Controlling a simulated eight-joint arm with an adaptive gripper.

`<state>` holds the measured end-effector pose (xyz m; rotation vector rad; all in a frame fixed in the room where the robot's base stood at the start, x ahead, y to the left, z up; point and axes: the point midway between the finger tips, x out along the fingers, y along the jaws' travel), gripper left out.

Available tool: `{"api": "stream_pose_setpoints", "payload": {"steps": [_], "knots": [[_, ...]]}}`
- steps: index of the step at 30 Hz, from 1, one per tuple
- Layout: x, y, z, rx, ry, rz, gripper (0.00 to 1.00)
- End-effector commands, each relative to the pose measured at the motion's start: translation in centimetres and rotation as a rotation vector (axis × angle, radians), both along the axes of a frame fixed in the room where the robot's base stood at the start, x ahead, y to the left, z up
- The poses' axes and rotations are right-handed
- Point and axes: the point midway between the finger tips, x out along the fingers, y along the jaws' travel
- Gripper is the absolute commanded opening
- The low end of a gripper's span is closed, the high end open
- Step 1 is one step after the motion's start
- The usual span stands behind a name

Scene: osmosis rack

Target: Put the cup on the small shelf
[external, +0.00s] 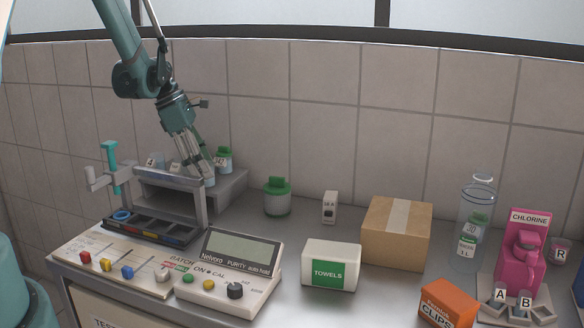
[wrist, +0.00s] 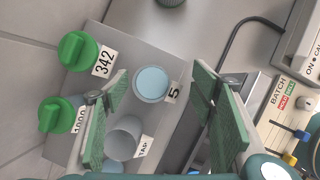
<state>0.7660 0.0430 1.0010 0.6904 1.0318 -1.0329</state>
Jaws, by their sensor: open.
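A small cup with pale blue contents and a label reading 5 (wrist: 152,84) stands upright on the grey shelf (wrist: 122,45) in the wrist view. In the external view this cup (external: 209,181) shows just below my fingertips. My gripper (external: 202,170) points down over the shelf (external: 232,188) at the back left. In the wrist view its open green-padded fingers (wrist: 158,78) lie on either side of the cup; I cannot tell whether they touch it. A second clear cup, labelled TAP (wrist: 123,138), stands beside it, near the left finger. I cannot tell which cup the task means.
Green-lidded jars (wrist: 78,51) (wrist: 56,115) stand along the shelf's wall side. A grey rack frame (external: 170,178) with a teal-handled lever (external: 110,160) stands in front of the shelf. The purity meter (external: 235,270) is nearby. Counter is clear around the green jar (external: 277,198).

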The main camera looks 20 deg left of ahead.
Motion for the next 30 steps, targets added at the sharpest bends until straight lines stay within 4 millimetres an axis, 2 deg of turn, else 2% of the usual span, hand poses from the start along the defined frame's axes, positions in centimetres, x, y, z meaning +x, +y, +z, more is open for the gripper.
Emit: {"api": "stream_pose_setpoints", "payload": {"steps": [8,24,30], "knots": [[-0.3,0.8,2.1,0.000,0.000,0.000,0.56],[-1.4,3.2,8.4,0.000,0.000,0.001,0.56],[-1.6,3.9,10.2,0.000,0.000,0.001,0.56]]}}
